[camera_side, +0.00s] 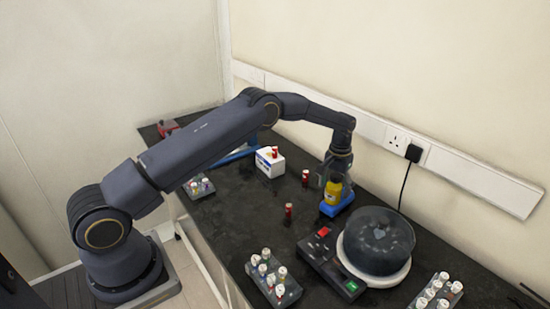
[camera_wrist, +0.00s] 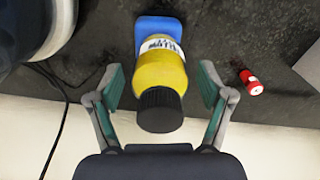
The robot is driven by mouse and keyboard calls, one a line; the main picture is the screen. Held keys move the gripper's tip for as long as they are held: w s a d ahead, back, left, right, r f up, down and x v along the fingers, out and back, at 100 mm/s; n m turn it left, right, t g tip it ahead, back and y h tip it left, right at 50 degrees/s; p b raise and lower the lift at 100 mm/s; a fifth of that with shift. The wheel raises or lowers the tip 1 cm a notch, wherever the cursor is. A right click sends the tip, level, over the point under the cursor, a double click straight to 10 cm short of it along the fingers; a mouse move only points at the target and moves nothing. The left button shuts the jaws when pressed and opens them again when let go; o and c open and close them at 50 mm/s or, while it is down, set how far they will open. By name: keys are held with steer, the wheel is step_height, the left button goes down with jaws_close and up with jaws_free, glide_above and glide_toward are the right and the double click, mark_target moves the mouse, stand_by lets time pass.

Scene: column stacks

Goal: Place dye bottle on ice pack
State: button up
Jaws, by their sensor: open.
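The dye bottle is yellow with a black cap and a white label. In the side view the dye bottle (camera_side: 333,190) stands upright on the blue ice pack (camera_side: 338,206), near the back of the black bench. In the wrist view the bottle (camera_wrist: 160,78) covers much of the ice pack (camera_wrist: 160,27). My gripper (camera_side: 334,178) is above and around the bottle. In the wrist view my gripper (camera_wrist: 162,88) has its green-padded fingers apart, with a gap on each side of the bottle. The underside of the bottle is hidden.
A domed centrifuge (camera_side: 378,243) stands to the right, beside a black device (camera_side: 328,260) with a red part. Small red vials (camera_side: 288,211) stand nearby. A white box (camera_side: 270,162) is to the left. Vial racks (camera_side: 272,280) sit along the front. The wall is close behind.

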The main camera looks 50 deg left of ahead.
step_height(320, 180, up, 11)
steer(key=shift+f, duration=0.1)
step_height(320, 180, up, 6)
glide_above(332, 185)
steer(key=s+r+m+t, duration=0.1)
steer(key=s+r+t, duration=0.1)
steer(key=s+r, duration=0.85)
steer(key=s+d+m+t, duration=0.1)
steer(key=s+d+t, duration=0.1)
steer(key=s, duration=2.4)
steer(key=shift+r+m+t, duration=0.15)
steer(key=shift+m+t, duration=0.15)
steer(key=shift+t, duration=0.5)
steer(key=shift+s, duration=0.1)
